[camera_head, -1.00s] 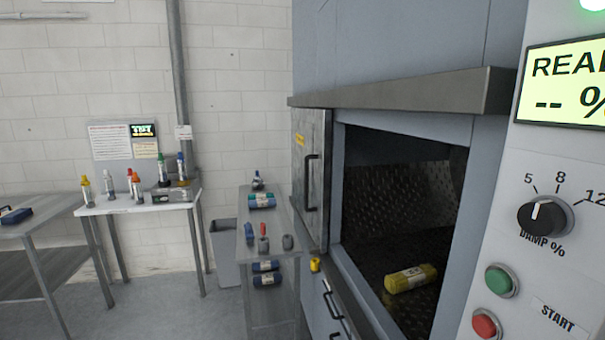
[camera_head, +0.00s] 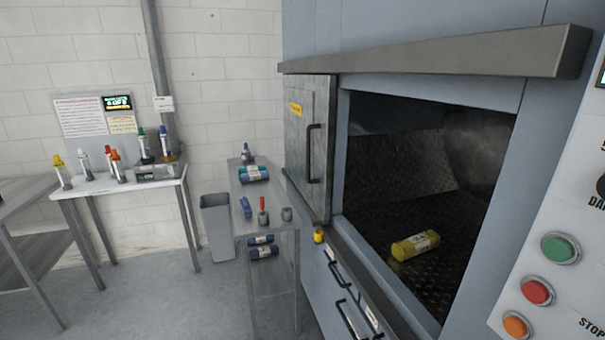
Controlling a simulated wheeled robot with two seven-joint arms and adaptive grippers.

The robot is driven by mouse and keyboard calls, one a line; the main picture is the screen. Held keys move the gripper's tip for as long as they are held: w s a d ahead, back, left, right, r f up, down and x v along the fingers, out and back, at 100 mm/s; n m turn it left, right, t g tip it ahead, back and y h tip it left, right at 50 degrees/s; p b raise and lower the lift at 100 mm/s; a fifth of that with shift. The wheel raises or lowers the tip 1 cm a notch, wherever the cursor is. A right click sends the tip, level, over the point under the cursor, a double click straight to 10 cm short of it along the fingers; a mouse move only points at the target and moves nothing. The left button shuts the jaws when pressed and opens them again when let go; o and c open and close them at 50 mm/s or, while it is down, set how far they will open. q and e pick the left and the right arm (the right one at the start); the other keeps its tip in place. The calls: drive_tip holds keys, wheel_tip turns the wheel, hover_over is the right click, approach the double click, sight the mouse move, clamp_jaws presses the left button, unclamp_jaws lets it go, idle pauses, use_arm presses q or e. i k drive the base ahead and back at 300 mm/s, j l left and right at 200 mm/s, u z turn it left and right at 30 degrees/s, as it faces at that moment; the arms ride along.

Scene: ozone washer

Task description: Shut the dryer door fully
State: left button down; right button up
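The dryer door (camera_head: 308,165) is a grey metal panel with a black vertical handle (camera_head: 313,153) and a small yellow label. It stands to the left of the dryer opening, under a long metal rail (camera_head: 440,53). The opening is uncovered and its dark patterned inside (camera_head: 398,166) shows. A yellow rolled bundle (camera_head: 415,245) with a pale label lies on the floor inside. Neither of my grippers is in view.
A control panel with green (camera_head: 560,248), red (camera_head: 537,291) and orange buttons is at the right. A narrow shelf table (camera_head: 273,222) with bottles and blue rolls stands left of the dryer, beside a grey bin (camera_head: 217,228). Open floor (camera_head: 165,300) lies at the lower left.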

sight(309, 100)
drive_tip(key=i+j+z, duration=0.1)
drive_tip(key=j, duration=0.25)
drive_tip(key=i+j+z, duration=0.15)
drive_tip(key=j, duration=0.2)
drive_tip(key=i+j+z, duration=0.1)
drive_tip(key=j, duration=0.25)
drive_tip(key=i+j+z, duration=0.1)
drive_tip(key=i+j, duration=0.15)
drive_tip(key=i+j+z, duration=0.1)
drive_tip(key=j, duration=0.3)
drive_tip(key=i+j+z, duration=0.1)
drive_tip(key=i+j, duration=0.2)
drive_tip(key=i+j+z, duration=0.1)
drive_tip(key=j, duration=0.3)
drive_tip(key=i+j+z, duration=0.15)
drive_tip(key=i+j, duration=0.15)
drive_tip(key=i+j+z, duration=0.1)
drive_tip(key=j, duration=0.4)
drive_tip(key=i+j+z, duration=0.1)
drive_tip(key=i+j, duration=0.15)
drive_tip(key=j, duration=0.15)
